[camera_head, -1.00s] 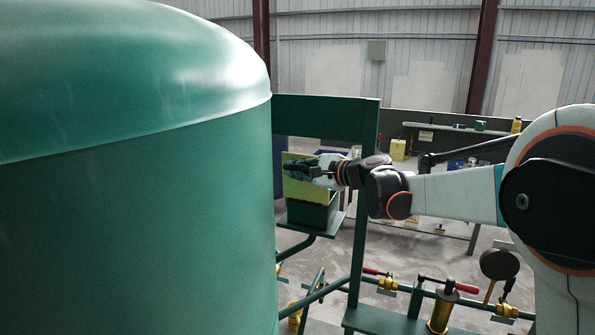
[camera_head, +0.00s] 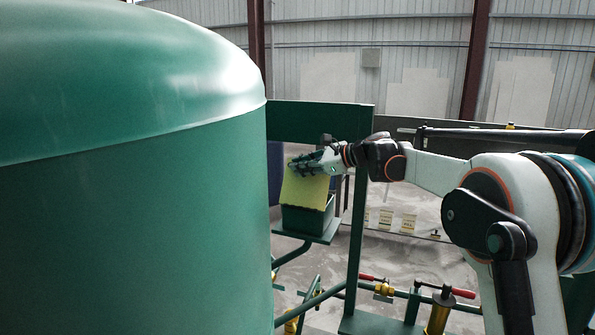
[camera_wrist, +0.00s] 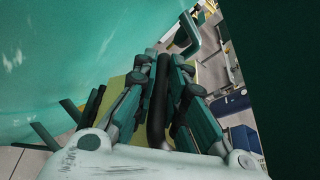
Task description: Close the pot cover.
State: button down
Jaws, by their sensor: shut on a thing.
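The pot cover is a yellow panel (camera_head: 304,191), tilted steeply above a green box-like pot (camera_head: 307,221) on a small green shelf. My gripper (camera_head: 308,164) is at the panel's upper edge. In the wrist view my gripper (camera_wrist: 163,68) has its green-padded fingers closed around a dark bar (camera_wrist: 158,108), which looks like the cover's handle. Part of the yellow cover (camera_wrist: 122,72) shows behind the fingers there. The inside of the pot and the lower edge's exact contact with it cannot be made out.
A large green tank (camera_head: 130,190) fills the left side, close to the pot. A green upright frame (camera_head: 357,215) stands just right of the pot, with a crossbar behind. Pipes and valves with red handles (camera_head: 452,291) lie low in front.

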jog(key=w, duration=0.1)
jog(key=w+m, duration=0.1)
jog(key=w+d+f+m+g, duration=0.1)
jog(key=shift+w+d+f, duration=0.25)
jog(key=shift+w+f, duration=0.1)
jog(key=shift+w, duration=0.3)
jog(key=c, duration=1.9)
grip_release()
jog(key=shift+f, duration=0.1)
jog(key=shift+d, duration=0.1)
jog(key=v, duration=1.2)
jog(key=shift+w, duration=0.15)
